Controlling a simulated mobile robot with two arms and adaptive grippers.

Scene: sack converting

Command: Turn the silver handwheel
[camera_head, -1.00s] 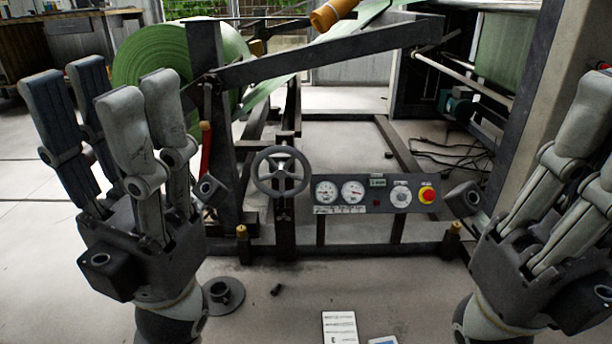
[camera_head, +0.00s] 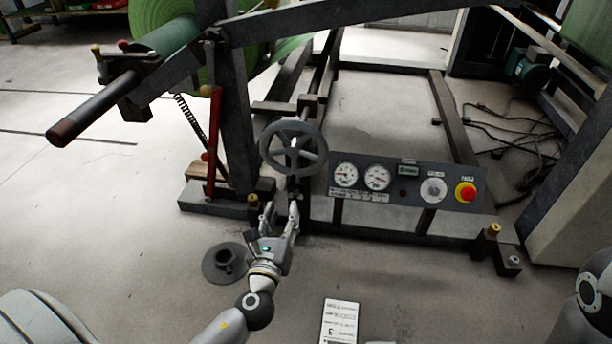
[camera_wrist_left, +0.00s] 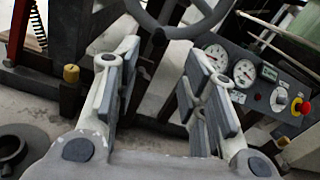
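The silver handwheel (camera_head: 294,148) is a grey spoked ring on the dark machine frame, left of the gauge panel. It also shows at the top of the left wrist view (camera_wrist_left: 187,30), partly cut off by the frame edge. My left gripper (camera_head: 287,212) is just below the wheel in the head view. In the left wrist view its two fingers (camera_wrist_left: 160,85) stand apart with nothing between them, and the wheel's rim lies beyond the tips. My right gripper is out of view.
The gauge panel (camera_head: 405,186) with a red button (camera_head: 466,192) sits right of the wheel. A red lever (camera_head: 213,145) and a dark roller bar (camera_head: 95,107) are to the left. A dark round base (camera_head: 226,263) and a white label sheet (camera_head: 341,322) lie on the floor.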

